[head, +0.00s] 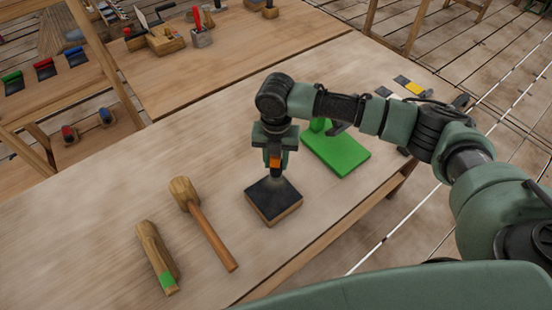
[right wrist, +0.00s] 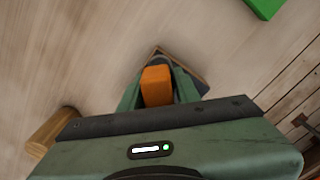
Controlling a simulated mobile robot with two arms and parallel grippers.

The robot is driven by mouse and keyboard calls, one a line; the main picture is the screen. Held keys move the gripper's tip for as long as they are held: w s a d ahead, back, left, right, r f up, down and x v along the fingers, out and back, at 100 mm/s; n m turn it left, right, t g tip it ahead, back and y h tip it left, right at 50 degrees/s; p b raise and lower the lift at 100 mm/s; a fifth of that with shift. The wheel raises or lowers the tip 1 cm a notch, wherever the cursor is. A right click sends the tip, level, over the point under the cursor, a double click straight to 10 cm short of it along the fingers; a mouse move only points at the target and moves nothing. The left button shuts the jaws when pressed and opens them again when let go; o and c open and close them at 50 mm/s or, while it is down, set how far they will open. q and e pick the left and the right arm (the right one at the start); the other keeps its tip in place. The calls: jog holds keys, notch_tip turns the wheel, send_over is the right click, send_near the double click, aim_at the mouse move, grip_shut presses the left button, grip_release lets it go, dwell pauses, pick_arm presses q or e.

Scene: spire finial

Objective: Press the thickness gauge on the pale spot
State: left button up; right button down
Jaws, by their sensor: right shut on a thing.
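The orange thickness gauge (head: 275,162) is held pointing down in my right gripper (head: 275,156), which is shut on it. It also shows between the fingers in the right wrist view (right wrist: 157,86). Below it on the table is a block with a dark top and wooden sides (head: 268,201). A faint pale spot (head: 281,184) shows on the dark top, towards its back edge, close under the gauge. I cannot tell whether the gauge's tip touches it. In the right wrist view the gauge and fingers hide most of the block. My left gripper is not in view.
A wooden mallet (head: 208,222) and a wooden piece with a green patch (head: 157,258) lie to the left on the table (head: 110,212). A green plate (head: 338,151) lies behind to the right. Another bench (head: 225,62) holds tools at the back.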

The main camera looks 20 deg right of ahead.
jog(key=shift+f+p, duration=0.1)
jog(key=shift+p, duration=0.25)
dwell(1.9)
notch_tip(320, 180, up, 5)
jog(key=p, duration=0.5)
jog(key=shift+f, duration=0.1)
dwell(1.3)
jog(key=shift+f+b, duration=0.95)
jog(key=shift+f, duration=1.25)
jog(key=c, duration=0.9)
grip_release()
jog(key=shift+c, duration=0.2)
